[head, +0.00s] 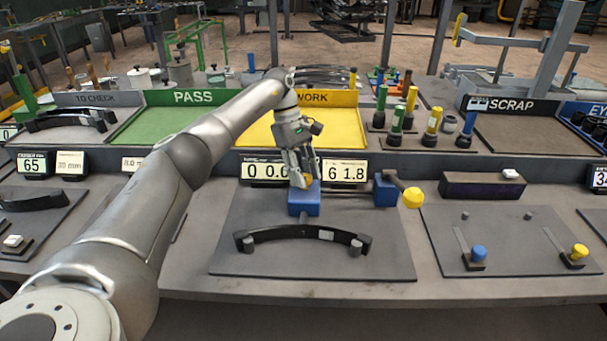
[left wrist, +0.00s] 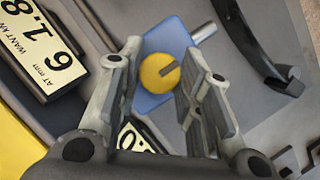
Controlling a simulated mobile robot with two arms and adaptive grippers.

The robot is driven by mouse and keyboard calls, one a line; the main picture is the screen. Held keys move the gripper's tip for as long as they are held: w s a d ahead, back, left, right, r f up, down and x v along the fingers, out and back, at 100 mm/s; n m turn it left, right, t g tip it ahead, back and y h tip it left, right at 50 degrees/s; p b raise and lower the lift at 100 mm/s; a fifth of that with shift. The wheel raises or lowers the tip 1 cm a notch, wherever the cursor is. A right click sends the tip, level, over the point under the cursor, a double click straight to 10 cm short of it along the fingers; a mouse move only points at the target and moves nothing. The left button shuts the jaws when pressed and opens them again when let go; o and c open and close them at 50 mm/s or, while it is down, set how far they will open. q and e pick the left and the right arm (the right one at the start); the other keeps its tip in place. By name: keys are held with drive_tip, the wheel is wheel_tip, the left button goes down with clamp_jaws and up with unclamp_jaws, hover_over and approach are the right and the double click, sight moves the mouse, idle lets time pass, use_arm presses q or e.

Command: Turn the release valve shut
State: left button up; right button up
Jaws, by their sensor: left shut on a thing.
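The release valve is a round yellow knob (left wrist: 160,73) with a grey pointer bar, on top of a blue block (head: 304,205). The block also shows in the left wrist view (left wrist: 172,40), with a grey rod at one side. My left gripper (head: 303,182) points down over the block, and its fingers (left wrist: 153,85) are shut on the knob from both sides. In the head view the fingers mostly hide the knob. My right gripper is in neither view.
A black leaf spring (head: 300,233) lies on the dark plate in front of the block. Right of it is a second blue block (head: 385,192) with a yellow-ended lever (head: 413,198). Behind are number displays (head: 346,171) and the yellow WORK bay (head: 340,125).

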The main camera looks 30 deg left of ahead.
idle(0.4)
use_arm(q)
drive_tip(key=o, duration=1)
drive_tip(key=v, duration=0.7)
drive_tip(key=shift+a+r, duration=0.2)
drive_tip(key=shift+r, duration=0.05)
drive_tip(key=shift+w, duration=0.1)
